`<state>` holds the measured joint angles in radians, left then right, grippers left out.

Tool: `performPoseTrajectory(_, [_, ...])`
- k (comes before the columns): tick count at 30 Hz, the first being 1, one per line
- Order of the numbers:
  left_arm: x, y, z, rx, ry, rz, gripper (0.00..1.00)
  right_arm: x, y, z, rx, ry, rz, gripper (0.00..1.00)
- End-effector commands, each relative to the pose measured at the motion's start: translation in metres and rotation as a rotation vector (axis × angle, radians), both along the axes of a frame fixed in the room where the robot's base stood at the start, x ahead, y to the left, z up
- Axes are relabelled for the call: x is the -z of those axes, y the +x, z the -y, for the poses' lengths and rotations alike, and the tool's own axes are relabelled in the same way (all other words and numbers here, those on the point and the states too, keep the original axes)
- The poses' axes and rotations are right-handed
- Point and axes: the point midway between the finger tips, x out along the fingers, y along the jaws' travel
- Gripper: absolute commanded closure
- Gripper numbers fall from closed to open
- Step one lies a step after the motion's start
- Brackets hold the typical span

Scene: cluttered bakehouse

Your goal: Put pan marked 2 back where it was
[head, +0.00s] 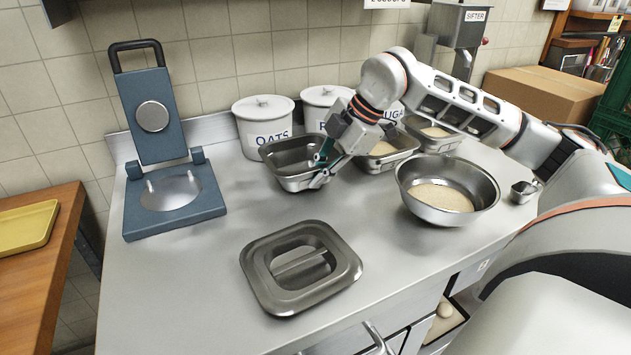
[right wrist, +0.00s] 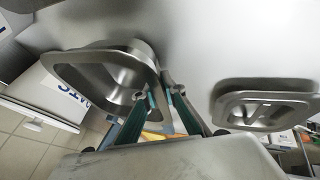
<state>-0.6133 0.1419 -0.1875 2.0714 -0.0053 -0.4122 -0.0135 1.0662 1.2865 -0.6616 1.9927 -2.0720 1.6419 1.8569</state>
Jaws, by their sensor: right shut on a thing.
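An empty steel pan (head: 283,177) is at the back middle of the counter, in front of the oats tub. My right gripper (head: 321,170) is shut on its right-hand rim. In the right wrist view the pan (right wrist: 95,72) shows its empty inside, with the fingers (right wrist: 160,92) at its rim. I cannot tell whether the pan touches the counter, and no number on it is readable. Two more pans, one (head: 402,157) right beside the gripper and another (head: 448,144) farther right, hold pale contents. My left gripper is not in view.
A steel lid (head: 258,277) lies flat on the front counter. A steel bowl (head: 478,197) of pale grain stands right, beside a small metal cup (head: 524,191). A blue press (head: 150,222) stands open at left. Oats (head: 264,115) and other tubs line the wall. The centre counter is clear.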

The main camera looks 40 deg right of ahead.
Motion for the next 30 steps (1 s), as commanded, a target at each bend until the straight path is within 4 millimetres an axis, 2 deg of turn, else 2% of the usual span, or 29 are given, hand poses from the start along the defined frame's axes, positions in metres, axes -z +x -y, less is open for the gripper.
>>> performPoseTrajectory(3, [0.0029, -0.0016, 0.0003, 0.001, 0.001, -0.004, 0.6, 0.0098, 0.0, -0.0001, -0.001, 0.0, 0.001, 1.0])
performPoseTrajectory(15, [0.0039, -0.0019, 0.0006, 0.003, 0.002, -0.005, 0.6, 0.0132, 0.0004, -0.0002, -0.001, 0.0, 0.004, 1.0])
performPoseTrajectory(16, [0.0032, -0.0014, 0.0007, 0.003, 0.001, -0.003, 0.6, 0.0137, -0.0001, -0.0004, -0.001, 0.001, 0.001, 0.87])
performPoseTrajectory(18, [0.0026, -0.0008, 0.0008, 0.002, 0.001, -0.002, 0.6, 0.0131, -0.0001, -0.0003, -0.001, 0.0, 0.001, 0.73])
performPoseTrajectory(30, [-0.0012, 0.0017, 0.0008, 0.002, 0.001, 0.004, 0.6, 0.0085, -0.0002, -0.0004, -0.001, 0.0, 0.001, 0.73])
